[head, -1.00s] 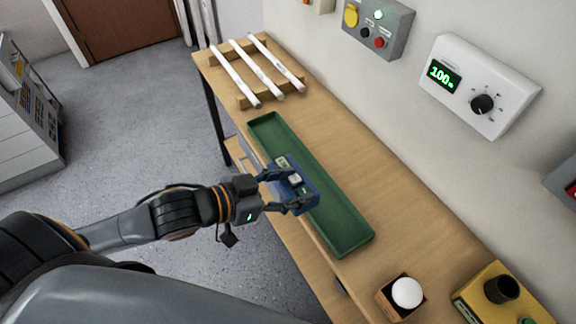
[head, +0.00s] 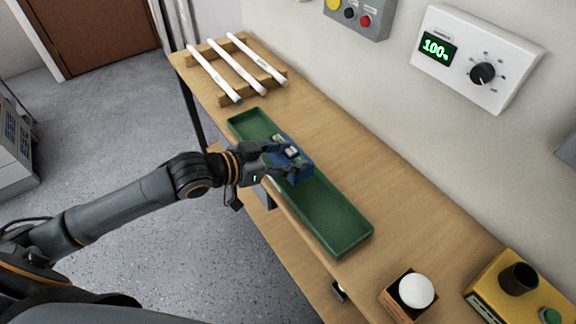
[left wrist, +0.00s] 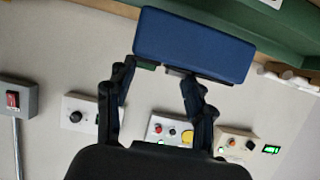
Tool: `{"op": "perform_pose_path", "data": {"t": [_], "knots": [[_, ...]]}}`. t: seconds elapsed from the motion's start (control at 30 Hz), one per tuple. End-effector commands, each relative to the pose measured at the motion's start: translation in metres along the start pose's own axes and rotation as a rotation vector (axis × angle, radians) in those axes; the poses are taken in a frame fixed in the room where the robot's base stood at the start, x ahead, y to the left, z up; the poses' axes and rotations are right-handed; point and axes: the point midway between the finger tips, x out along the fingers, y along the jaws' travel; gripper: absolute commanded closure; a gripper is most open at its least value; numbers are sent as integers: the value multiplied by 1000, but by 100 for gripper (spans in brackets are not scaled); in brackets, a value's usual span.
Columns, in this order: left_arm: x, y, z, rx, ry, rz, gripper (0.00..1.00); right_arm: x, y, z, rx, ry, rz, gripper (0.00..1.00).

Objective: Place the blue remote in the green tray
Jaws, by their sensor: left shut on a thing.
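The blue remote (head: 295,172) is a small blue box with buttons and a small display on top. My left gripper (head: 284,160) is shut on it and holds it over the green tray (head: 335,215), near the tray's middle. In the left wrist view the blue remote (left wrist: 193,45) sits across the fingertips of the left gripper (left wrist: 160,75), with the green tray (left wrist: 290,28) behind it. The long, shallow tray lies on the wooden bench. I cannot tell whether the remote touches the tray floor. My right gripper is out of view.
A wooden rack (head: 262,88) with white rods stands beyond the tray's far end. A white ball in a wooden box (head: 397,302) and a yellow control box (head: 500,290) stand at the near end. A white dial panel (head: 478,58) hangs on the wall.

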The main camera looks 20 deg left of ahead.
Motion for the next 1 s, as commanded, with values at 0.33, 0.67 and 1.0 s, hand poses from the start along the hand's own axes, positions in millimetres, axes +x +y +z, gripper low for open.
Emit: {"op": "perform_pose_path", "data": {"t": [0.33, 0.67, 1.0], "knots": [[19, -8, 24, -2, -1, 1, 84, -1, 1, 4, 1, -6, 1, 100], [24, -8, 37, 3, 3, 1, 84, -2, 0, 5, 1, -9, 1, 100], [25, -8, 40, 2, 1, 1, 24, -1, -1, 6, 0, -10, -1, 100]]}}
